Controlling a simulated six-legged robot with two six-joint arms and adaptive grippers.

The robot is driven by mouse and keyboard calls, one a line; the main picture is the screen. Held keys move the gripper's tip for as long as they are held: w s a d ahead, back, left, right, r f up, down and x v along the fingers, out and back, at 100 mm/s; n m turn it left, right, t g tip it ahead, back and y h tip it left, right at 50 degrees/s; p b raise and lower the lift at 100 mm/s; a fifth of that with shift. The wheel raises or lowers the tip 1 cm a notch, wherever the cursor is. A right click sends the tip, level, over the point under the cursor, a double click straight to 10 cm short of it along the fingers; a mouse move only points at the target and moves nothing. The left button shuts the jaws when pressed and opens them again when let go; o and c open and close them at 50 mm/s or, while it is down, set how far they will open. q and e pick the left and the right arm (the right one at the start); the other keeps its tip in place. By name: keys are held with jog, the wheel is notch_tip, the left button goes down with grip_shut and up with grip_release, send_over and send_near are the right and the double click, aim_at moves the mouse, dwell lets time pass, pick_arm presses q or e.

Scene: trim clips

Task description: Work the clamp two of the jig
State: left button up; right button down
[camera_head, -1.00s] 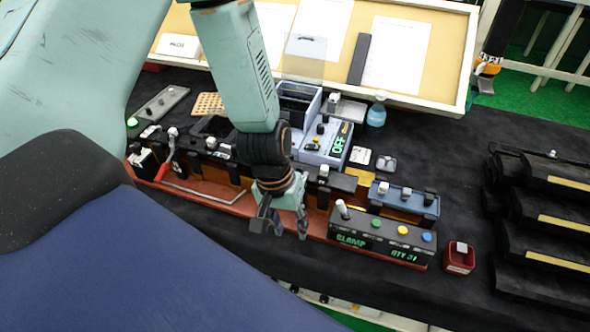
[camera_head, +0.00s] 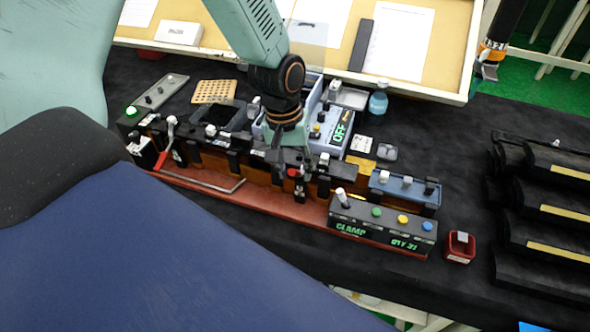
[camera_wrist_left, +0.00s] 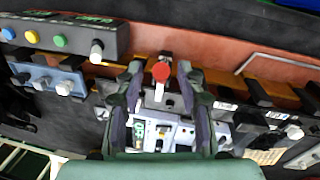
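The jig is a long row of black fixtures on a red base (camera_head: 290,211). A clamp with a red knob (camera_head: 293,173) stands near its middle, and the red knob also shows in the left wrist view (camera_wrist_left: 161,71). My left gripper (camera_head: 288,178) is over this clamp, partly hiding it. In the left wrist view my left gripper (camera_wrist_left: 160,80) is open, one finger on each side of the knob; contact is unclear. Another clamp with a red handle (camera_head: 161,159) is at the jig's left end. My right gripper (camera_head: 486,72) is at the upper right, its fingers unclear.
A control box (camera_head: 382,228) reading CLAMP and QTY 31 has a lever and coloured buttons. A small red bin (camera_head: 460,247) stands right of it. A blue-grey OFF unit (camera_head: 325,135) and a bottle (camera_head: 378,103) are behind. Black racks (camera_head: 550,215) fill the right.

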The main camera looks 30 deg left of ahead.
pick_arm(q)
jog(key=shift+s+f, duration=0.15)
jog(key=shift+f, duration=0.45)
jog(key=c, duration=0.4)
grip_shut()
